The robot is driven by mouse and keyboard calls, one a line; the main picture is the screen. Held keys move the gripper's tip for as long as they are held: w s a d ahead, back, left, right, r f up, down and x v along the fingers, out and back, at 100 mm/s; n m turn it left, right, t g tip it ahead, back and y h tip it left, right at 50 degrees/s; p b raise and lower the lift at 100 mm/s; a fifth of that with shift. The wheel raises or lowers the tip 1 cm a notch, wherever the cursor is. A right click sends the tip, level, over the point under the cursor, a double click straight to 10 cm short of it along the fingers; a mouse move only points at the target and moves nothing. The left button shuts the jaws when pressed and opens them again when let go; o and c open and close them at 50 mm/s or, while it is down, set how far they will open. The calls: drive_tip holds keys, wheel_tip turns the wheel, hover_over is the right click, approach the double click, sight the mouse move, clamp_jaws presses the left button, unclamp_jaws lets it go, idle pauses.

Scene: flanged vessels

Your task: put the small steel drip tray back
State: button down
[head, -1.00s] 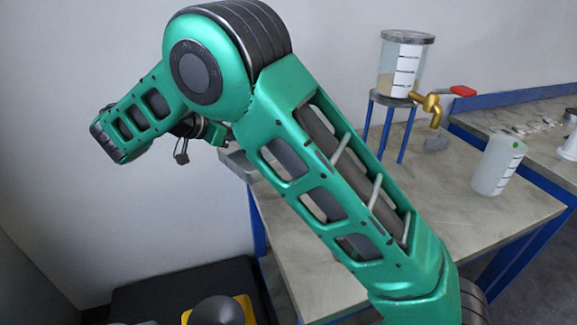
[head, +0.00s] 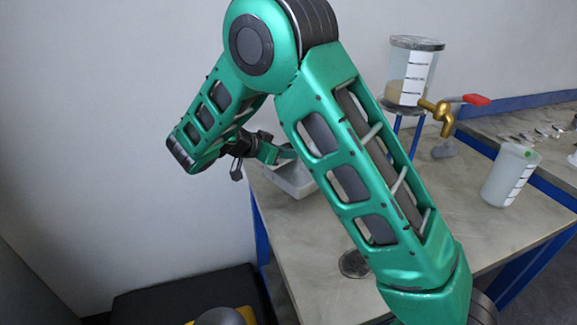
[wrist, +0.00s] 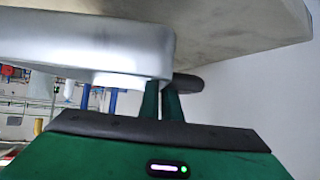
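The small steel drip tray (head: 293,182) is a pale grey shallow dish at the far left corner of the near table, partly hidden by my arm in the head view. In the wrist view its smooth silver side (wrist: 90,45) fills the upper left. My gripper (head: 284,152) is at the tray's upper edge. In the wrist view its two green fingers (wrist: 161,100) are close together at the tray's edge and seem shut on it. I cannot tell whether the tray touches the tabletop.
A clear vessel (head: 408,80) with a brass tap (head: 440,115) and red handle stands on a blue stand on the table (head: 440,220). A grey lump (head: 444,149) lies below the tap. A white beaker (head: 510,175) is at right. A dark round piece (head: 353,264) lies near my arm.

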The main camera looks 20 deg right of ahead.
sight(284, 163)
drive_tip(key=shift+d+f, duration=0.1)
drive_tip(key=shift+f, duration=1.95)
drive_tip(key=c, duration=2)
unclamp_jaws()
drive_tip(key=v, duration=1.2)
drive_tip(key=shift+s+r, duration=0.1)
